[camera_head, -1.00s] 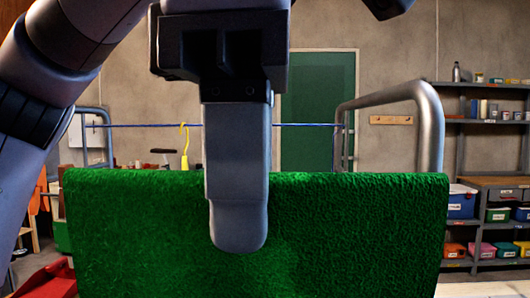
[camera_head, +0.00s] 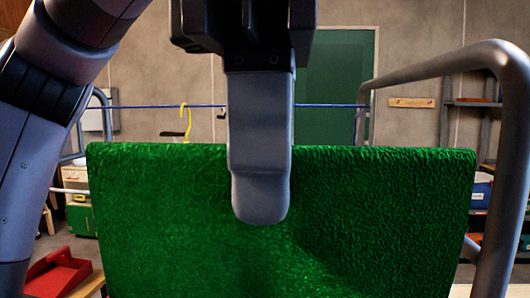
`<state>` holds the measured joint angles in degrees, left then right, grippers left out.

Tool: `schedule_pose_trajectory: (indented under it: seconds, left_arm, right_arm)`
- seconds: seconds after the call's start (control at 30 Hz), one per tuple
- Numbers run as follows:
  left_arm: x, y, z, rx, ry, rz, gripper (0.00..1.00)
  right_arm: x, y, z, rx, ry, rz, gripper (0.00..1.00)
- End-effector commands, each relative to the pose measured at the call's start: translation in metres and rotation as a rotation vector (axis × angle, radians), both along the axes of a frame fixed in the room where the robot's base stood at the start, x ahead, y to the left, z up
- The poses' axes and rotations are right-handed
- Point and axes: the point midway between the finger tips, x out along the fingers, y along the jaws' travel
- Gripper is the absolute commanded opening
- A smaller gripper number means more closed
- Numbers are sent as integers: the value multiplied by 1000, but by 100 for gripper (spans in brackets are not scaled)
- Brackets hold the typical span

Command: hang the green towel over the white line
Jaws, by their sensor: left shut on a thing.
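The green towel (camera_head: 170,220) hangs spread out from my left gripper (camera_head: 260,205), filling the lower middle of the head view. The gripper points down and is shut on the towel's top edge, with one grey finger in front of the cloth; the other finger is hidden. A thin blue line (camera_head: 330,105) runs level behind the towel, a little above its top edge in the picture. My right gripper is not in view.
A grey metal tube frame (camera_head: 435,62) curves down close on the right, and another frame end (camera_head: 97,100) stands at the left. A yellow hanger (camera_head: 184,120) hangs on the blue line. A red tray (camera_head: 55,275) is at lower left. Shelves stand at the far right.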

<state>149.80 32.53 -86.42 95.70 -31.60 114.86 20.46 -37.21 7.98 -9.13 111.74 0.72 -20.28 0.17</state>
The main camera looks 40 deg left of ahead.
Motion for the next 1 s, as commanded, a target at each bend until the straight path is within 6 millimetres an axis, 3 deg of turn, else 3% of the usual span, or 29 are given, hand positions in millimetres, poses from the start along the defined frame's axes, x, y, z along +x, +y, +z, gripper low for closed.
schedule_pose_trajectory:
  seconds: [0.53,1.0]
  left_arm:
    - [27,16,2,0,6,2,0]
    - [59,36,0,-1,3,3,0]
  right_arm:
    - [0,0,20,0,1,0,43]
    - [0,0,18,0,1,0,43]
